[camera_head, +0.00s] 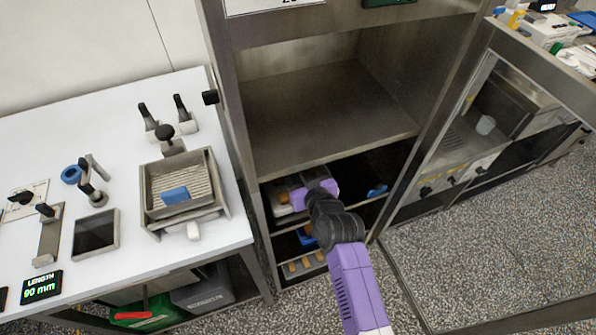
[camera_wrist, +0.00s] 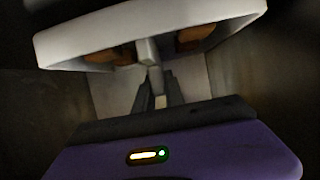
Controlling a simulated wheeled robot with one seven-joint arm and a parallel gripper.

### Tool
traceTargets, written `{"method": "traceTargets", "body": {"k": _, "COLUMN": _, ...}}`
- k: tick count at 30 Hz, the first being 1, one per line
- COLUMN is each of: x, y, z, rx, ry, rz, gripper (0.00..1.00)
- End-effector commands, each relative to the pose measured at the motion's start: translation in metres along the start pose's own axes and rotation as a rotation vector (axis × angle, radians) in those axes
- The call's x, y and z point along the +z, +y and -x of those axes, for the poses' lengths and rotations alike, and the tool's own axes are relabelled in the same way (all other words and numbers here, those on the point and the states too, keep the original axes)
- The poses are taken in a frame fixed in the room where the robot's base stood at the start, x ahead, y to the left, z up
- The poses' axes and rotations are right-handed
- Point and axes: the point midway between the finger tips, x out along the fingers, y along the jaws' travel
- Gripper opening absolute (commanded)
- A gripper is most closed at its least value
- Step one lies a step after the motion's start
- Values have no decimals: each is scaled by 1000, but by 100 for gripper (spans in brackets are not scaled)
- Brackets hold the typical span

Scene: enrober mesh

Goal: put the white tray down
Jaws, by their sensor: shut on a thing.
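The white tray (camera_wrist: 90,46) fills the top of the wrist view, with its near rim toward me and brown pieces (camera_wrist: 190,38) in it. My gripper (camera_wrist: 156,80) is shut on a pale tab at the middle of the tray's near side. In the head view the tray (camera_head: 281,210) is partly visible inside the lower opening of the steel cabinet, left of my purple wrist (camera_head: 315,192). My wrist hides the fingertips there and much of the tray. I cannot tell whether the tray's underside touches a shelf.
The cabinet (camera_head: 330,115) has a bare upper shelf, and its glazed door (camera_head: 470,135) stands open at the right. A blue item (camera_head: 377,190) lies right of my wrist. Lower levels hold more trays (camera_head: 303,264). A white table (camera_head: 130,225) with instruments stands left.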

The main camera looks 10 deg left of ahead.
Motion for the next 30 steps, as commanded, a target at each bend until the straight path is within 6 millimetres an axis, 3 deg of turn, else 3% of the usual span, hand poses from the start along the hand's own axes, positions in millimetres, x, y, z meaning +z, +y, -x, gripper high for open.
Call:
{"method": "traceTargets", "body": {"k": 15, "x": 7, "y": 0, "z": -8, "rx": 0, "ry": 4, "rz": 0, "gripper": 0}}
{"method": "traceTargets", "body": {"k": 16, "x": 8, "y": 0, "z": -8, "rx": 0, "ry": 1, "rz": 0, "gripper": 18}}
{"method": "traceTargets", "body": {"k": 19, "x": 7, "y": 0, "z": -8, "rx": 0, "ry": 1, "rz": 0, "gripper": 36}}
{"method": "traceTargets", "body": {"k": 30, "x": 4, "y": 0, "z": -6, "rx": 0, "ry": 2, "rz": 0, "gripper": 36}}
